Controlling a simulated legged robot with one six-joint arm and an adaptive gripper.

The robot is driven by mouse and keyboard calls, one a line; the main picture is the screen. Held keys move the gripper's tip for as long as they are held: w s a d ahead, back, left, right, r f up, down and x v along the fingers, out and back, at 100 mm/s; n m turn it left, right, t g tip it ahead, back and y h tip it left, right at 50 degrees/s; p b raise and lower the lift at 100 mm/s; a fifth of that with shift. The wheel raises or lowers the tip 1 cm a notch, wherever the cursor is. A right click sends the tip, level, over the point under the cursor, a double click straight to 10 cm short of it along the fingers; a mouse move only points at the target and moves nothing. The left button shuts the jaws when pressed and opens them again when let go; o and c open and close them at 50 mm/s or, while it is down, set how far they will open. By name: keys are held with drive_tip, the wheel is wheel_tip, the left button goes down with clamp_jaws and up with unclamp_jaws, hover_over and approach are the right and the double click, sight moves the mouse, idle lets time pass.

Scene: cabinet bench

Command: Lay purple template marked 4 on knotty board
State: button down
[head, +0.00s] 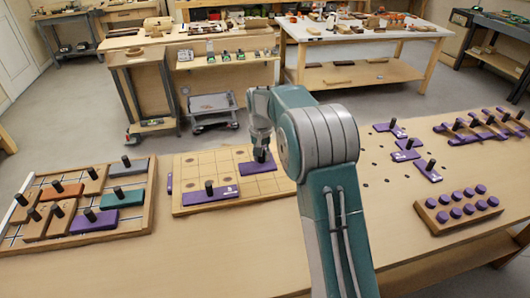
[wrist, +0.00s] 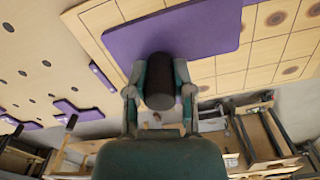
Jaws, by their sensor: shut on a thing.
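The knotty board (head: 222,161) is a pale gridded panel with round brown knots, left of centre on the bench; it also shows in the wrist view (wrist: 267,52). My gripper (head: 262,153) is over its right part, shut on the black knob (wrist: 160,82) of a flat purple template (wrist: 200,28). That template also shows below my gripper in the head view (head: 256,167). It lies flat over the board; I cannot tell whether it touches. Its number is not readable. Another purple template (head: 222,193) with a black knob lies at the board's front.
A framed tray (head: 134,227) of coloured knobbed templates stands at left. Right of my arm are loose purple templates (head: 428,171), a wooden block with purple pegs (head: 458,210) and a group of purple pieces (head: 482,125). The front bench strip (head: 190,265) is clear.

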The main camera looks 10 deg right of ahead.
sight(264, 162)
drive_tip(key=shift+a, duration=0.5)
drive_tip(key=shift+d+f, duration=0.95)
drive_tip(key=shift+f, duration=0.65)
drive_tip(key=f, duration=0.1)
drive_tip(key=a+f, duration=0.1)
drive_tip(key=f, duration=0.1)
drive_tip(key=shift+a+f, duration=0.1)
drive_tip(key=shift+a, duration=0.05)
drive_tip(key=shift+f, duration=0.25)
drive_tip(key=shift+d+f, duration=0.2)
drive_tip(key=shift+d, duration=0.25)
drive_tip(key=shift+a, duration=0.25)
drive_tip(key=shift+d+r, duration=0.1)
drive_tip(key=shift+d, duration=0.1)
